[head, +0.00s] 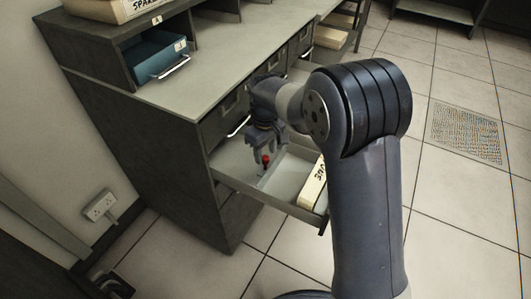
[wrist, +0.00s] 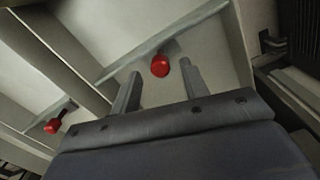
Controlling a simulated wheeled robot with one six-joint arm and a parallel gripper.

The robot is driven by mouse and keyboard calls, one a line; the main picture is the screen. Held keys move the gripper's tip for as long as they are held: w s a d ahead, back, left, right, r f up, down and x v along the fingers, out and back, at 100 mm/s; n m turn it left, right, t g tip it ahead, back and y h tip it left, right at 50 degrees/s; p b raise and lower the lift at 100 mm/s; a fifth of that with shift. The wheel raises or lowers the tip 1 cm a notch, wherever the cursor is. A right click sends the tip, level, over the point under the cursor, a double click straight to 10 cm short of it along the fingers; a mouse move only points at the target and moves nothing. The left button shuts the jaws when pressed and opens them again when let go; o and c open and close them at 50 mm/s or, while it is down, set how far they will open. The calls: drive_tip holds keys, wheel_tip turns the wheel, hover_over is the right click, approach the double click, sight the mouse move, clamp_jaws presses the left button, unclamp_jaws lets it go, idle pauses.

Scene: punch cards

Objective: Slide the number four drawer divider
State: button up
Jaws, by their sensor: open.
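A drawer (head: 232,177) stands pulled out from the grey cabinet. Inside it, a thin grey divider (wrist: 120,66) runs slantwise across the wrist view. A red knob (wrist: 160,66) stands by this divider and also shows in the head view (head: 266,159). My gripper (wrist: 158,72) is open over the drawer, with one finger on each side of this knob; I cannot tell whether they touch it. A second red knob (wrist: 53,126) on a dark stem is at the left of the wrist view. No number four is readable on a divider.
A cream box (head: 313,184) with partly hidden dark lettering lies in the drawer's right end. A blue tray (head: 160,57) with a handle sits in a cubby on the cabinet top (head: 205,75). Other drawers are beside and behind my arm. Tiled floor (head: 440,245) is clear at right.

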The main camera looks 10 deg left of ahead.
sight(265, 157)
wheel_tip(265, 157, up, 9)
drive_tip(key=p, duration=0.1)
idle(0.4)
wheel_tip(265, 157, down, 11)
drive_tip(key=shift+r+b, duration=0.1)
drive_tip(key=shift+b, duration=0.75)
drive_tip(key=shift+d, duration=0.1)
